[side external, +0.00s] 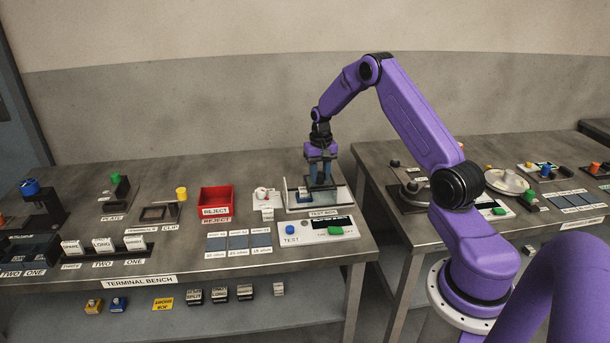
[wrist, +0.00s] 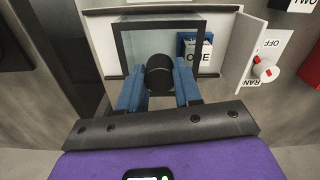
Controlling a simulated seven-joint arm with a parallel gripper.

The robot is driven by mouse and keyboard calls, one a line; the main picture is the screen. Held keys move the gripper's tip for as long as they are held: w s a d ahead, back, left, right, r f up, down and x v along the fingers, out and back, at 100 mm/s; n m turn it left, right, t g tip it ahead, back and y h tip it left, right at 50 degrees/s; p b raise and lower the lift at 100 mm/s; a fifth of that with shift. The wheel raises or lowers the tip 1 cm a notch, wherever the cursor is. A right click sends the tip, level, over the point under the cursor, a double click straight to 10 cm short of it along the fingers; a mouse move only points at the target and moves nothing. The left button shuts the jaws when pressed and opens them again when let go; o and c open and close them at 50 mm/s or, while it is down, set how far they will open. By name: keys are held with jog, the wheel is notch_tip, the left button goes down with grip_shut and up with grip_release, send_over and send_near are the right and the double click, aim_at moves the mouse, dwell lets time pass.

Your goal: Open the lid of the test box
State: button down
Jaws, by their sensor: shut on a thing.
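The test box (side external: 290,209) is a light tray-like box at the front right of the left bench, with a "TEST BOX" label at its front. Its lid (wrist: 122,42) is a clear pane in a dark frame, seen in the wrist view. A round black knob (wrist: 159,72) stands on the lid. My gripper (side external: 320,184) points down over the box, and its blue fingers (wrist: 131,88) are shut on the knob from both sides. A blue part with a "ONE" label (wrist: 196,48) shows in the box area. I cannot tell how far the lid is raised.
A white test panel (side external: 313,231) with a blue button and a green switch lies in front of the box. A white switch unit (wrist: 265,68) stands close beside it. A red reject bin (side external: 216,199) is further left. Another bench (side external: 400,225) stands to the right, past a gap.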

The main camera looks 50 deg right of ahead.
aim_at(331, 181)
jog(key=s+d, duration=0.2)
jog(key=shift+s+d, duration=0.35)
jog(key=shift+d, duration=0.05)
jog(key=c, duration=0.8)
grip_release()
notch_tip(331, 181, up, 18)
jog(key=shift+f, duration=0.25)
